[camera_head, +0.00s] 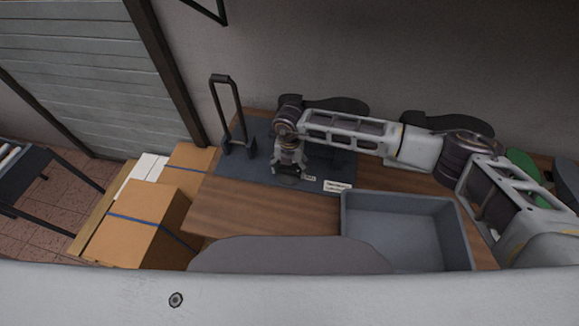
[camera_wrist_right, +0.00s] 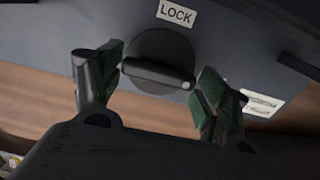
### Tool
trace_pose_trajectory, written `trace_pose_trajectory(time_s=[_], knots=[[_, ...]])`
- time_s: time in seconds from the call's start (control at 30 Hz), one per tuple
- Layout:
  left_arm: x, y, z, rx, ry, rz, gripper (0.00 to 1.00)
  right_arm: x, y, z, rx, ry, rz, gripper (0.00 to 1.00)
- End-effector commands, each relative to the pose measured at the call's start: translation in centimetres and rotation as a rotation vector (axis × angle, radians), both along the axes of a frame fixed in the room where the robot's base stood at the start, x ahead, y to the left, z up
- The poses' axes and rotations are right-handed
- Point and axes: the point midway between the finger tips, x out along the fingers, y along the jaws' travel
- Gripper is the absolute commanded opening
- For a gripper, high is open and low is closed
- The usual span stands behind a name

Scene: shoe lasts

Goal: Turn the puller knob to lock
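The dark round puller knob (camera_wrist_right: 158,64) sits on a dark grey plate (camera_wrist_right: 235,45) in the right wrist view. Its raised bar lies nearly level, with a white dot at its right end. A LOCK label (camera_wrist_right: 176,14) is above it. My right gripper (camera_wrist_right: 160,80) has its green-padded fingers spread at the two ends of the bar, seemingly with small gaps. In the head view my right gripper (camera_head: 289,172) points down over the plate (camera_head: 240,170) and hides the knob. My left gripper is not in view.
A black upright handle frame (camera_head: 226,110) stands at the plate's left. An empty grey bin (camera_head: 398,205) is on the wooden table (camera_head: 260,213) to the right. Cardboard boxes (camera_head: 135,225) are at the left. Dark shoe-shaped pieces (camera_head: 450,122) lie at the back. Bare tabletop is in front of the plate.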

Motion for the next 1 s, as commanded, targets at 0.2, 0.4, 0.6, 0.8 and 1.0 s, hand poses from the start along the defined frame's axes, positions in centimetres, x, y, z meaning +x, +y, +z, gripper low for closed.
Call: trace_pose_trajectory(time_s=[0.2, 0.4, 0.6, 0.8, 1.0], knots=[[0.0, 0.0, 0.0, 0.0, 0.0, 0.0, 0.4, 0.0, 0.0, 0.0, 0.0, 0.0, 0.001, 0.52], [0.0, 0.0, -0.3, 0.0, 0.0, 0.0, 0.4, 0.0, 0.0, 0.0, 0.0, 0.0, 0.018, 0.52], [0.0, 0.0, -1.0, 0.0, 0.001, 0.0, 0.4, 0.0, 0.0, -0.1, 0.001, -0.001, 0.069, 0.52], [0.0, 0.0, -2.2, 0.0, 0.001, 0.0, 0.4, 0.1, 0.0, -0.1, 0.002, -0.002, 0.158, 0.52], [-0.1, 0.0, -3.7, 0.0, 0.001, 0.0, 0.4, 0.1, 0.0, -0.2, 0.001, -0.003, 0.274, 0.52]])
